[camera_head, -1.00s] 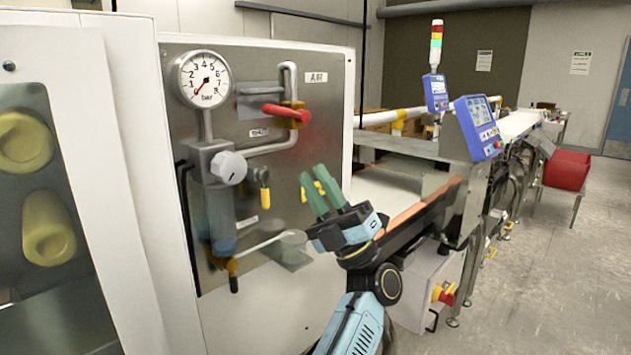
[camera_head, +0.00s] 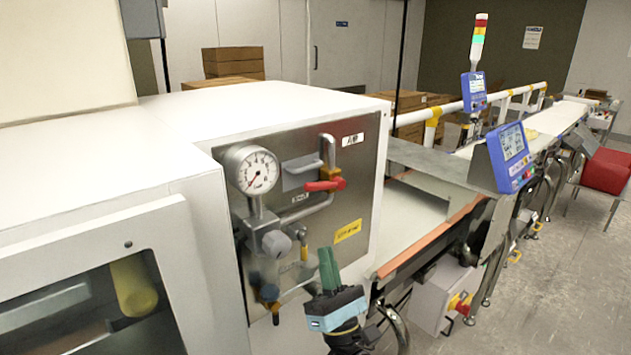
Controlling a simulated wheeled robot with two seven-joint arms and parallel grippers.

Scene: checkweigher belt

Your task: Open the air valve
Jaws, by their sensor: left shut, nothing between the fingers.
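The air valve's red handle (camera_head: 325,185) lies roughly level across the pipe on the metal panel, at a brass-coloured valve body (camera_head: 331,174). A round pressure gauge (camera_head: 251,169) is at the panel's upper left, its needle pointing to the lower left. A grey regulator knob (camera_head: 277,243) sits below the gauge. My left gripper (camera_head: 328,267), with green fingers pointing up, is in front of the panel's lower part, below the red handle and apart from it. It is shut and empty. It hides part of the lower panel. My right gripper is not in view.
A white cabinet (camera_head: 120,205) with a dark window stands at the left. A conveyor belt (camera_head: 410,212) with an orange edge strip and a blue display (camera_head: 509,157) runs away to the right. A yellow label (camera_head: 348,231) is right of the fingers.

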